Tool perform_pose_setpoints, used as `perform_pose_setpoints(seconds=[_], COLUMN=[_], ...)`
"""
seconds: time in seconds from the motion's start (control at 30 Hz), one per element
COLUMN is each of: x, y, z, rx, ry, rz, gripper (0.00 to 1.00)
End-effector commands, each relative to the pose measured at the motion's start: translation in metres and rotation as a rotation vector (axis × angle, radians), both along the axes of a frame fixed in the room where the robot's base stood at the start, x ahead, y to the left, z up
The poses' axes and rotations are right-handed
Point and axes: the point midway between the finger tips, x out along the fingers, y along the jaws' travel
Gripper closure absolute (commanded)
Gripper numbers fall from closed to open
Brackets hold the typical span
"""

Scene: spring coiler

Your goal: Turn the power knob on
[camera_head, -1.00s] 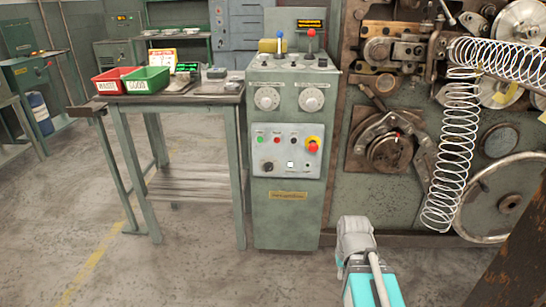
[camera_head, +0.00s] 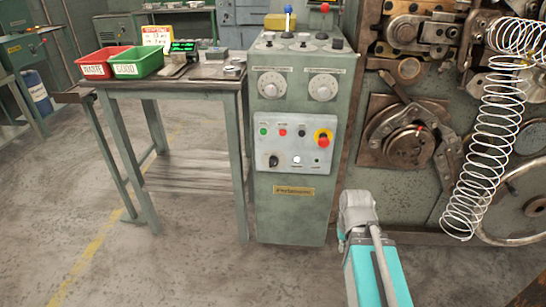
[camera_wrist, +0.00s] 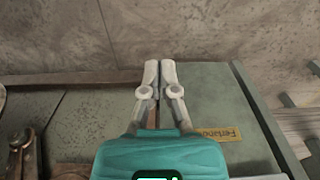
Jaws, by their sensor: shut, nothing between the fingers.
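The power knob appears to be the black rotary knob (camera_head: 273,161) at the lower left of the light grey control panel (camera_head: 293,145); its marking is too small to read. The panel sits on the front of the green console (camera_head: 290,215). In the wrist view my gripper (camera_wrist: 160,66) is shut and empty. It is over the lower console front and floor, with the yellow nameplate (camera_wrist: 218,133) to its right. The knob is not in the wrist view. In the head view my arm is in front of the console's lower right, apart from the knob.
The panel also has a red emergency button (camera_head: 323,138) on yellow and several small buttons. A table (camera_head: 180,84) with a red bin (camera_head: 98,65) and a green bin (camera_head: 137,64) stands left. The coiling machine with a large spring (camera_head: 482,160) stands right. Floor in front is clear.

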Motion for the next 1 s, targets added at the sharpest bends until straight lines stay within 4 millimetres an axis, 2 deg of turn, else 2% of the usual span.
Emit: perform_pose_setpoints(seconds=[0.37,0.57,0.77,1.0], x=[0.0,0.009,0.034,0.079], y=[0.0,0.005,0.023,0.058], z=[0.0,0.004,0.014,0.038], rx=[-0.001,-0.033,-0.133,-0.321], ry=[0.0,-0.006,-0.03,-0.104], rz=[0.0,0.01,0.044,0.099], gripper=[1.0,1.0,1.0,1.0])
